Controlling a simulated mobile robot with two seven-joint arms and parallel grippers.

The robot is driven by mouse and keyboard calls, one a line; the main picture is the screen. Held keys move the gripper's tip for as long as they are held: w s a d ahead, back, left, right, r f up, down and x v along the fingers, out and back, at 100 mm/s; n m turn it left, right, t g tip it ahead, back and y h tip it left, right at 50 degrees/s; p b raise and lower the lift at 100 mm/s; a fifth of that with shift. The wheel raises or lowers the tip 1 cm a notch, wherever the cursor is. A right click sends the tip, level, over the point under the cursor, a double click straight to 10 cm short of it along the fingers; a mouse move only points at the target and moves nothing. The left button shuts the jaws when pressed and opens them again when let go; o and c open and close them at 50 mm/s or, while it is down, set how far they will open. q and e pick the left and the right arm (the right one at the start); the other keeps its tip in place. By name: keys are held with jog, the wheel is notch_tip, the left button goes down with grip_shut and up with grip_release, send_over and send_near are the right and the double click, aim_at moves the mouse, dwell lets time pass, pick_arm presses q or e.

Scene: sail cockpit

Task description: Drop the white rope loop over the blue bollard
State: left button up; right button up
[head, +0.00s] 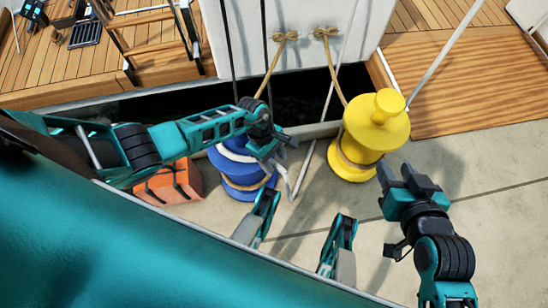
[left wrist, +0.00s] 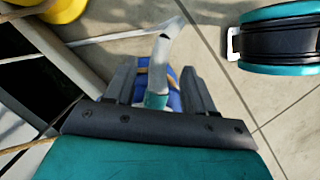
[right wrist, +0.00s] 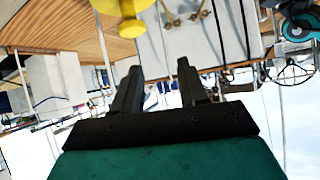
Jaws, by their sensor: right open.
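The blue bollard (head: 240,183) stands on the pale quay, left of centre in the head view. The white rope loop (head: 234,153) lies around its upper part, and a white length hangs down at its right side. My arm hides part of the bollard's top. My left gripper (head: 277,148) is at the bollard's upper right edge. In the left wrist view its fingers are apart, with the white rope (left wrist: 161,55) between them and clear gaps beside it. The blue bollard (left wrist: 174,98) shows behind. My right gripper (head: 412,180) is open and empty, right of the yellow bollard.
A yellow bollard (head: 362,150) with tan rope stands right of the blue one. An orange object (head: 170,183) lies left of the blue bollard. A dark gap (head: 300,105) separates the quay from the boat's white hull. The quay at the right is clear.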

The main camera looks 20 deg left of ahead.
pick_arm(q)
jog(key=p+v, duration=0.2)
jog(key=v, duration=0.3)
jog(key=shift+p, duration=0.35)
jog(key=p+v, duration=0.2)
jog(key=v, duration=0.6)
jog(key=shift+p, duration=0.4)
pick_arm(e)
jog(key=shift+s+d+r+h, duration=0.2)
jog(key=shift+s+d+r, duration=0.05)
jog(key=shift+d+r, duration=0.25)
jog(key=shift+s+d+r+h, duration=0.2)
jog(key=shift+d+r, duration=0.15)
jog(key=shift+r, duration=0.25)
pick_arm(q)
jog(key=shift+f, duration=0.1)
pick_arm(e)
jog(key=shift+a+r, duration=0.1)
jog(key=shift+r, duration=0.05)
